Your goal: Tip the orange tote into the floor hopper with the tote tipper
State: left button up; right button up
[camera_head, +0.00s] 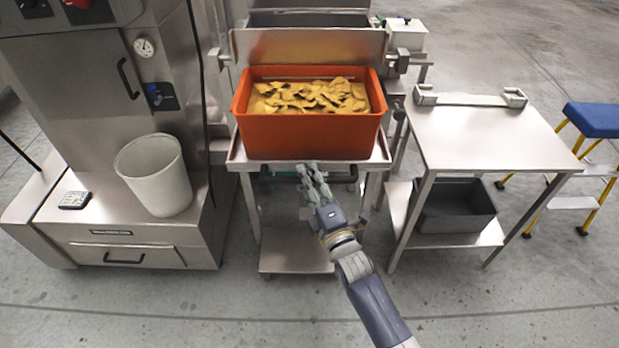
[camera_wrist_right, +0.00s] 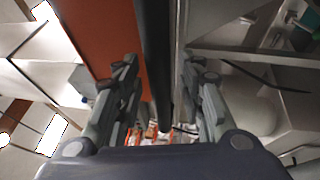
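The orange tote (camera_head: 310,137) is full of yellow-brown chip-like pieces (camera_head: 310,97). It sits upright on a steel cradle (camera_head: 376,163) in front of the tipper's steel plate (camera_head: 307,47). My right gripper (camera_head: 312,172) is at the cradle's front edge, just below the tote. In the right wrist view its fingers (camera_wrist_right: 163,95) are apart, with a dark bar (camera_wrist_right: 153,50) between them; I cannot tell whether they touch it. The tote's orange wall (camera_wrist_right: 92,35) fills the upper left there. The floor hopper is not clearly identifiable. My left gripper is not in view.
A steel machine base (camera_head: 125,215) with a white bucket (camera_head: 155,177) and a small dark device (camera_head: 74,200) stands left. A steel table (camera_head: 490,140) with a grey bin (camera_head: 452,205) on its lower shelf stands right, before a blue-topped step stool (camera_head: 597,119). The front floor is clear.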

jog(key=shift+c, duration=0.7)
grip_shut()
jog(key=shift+r, duration=0.1)
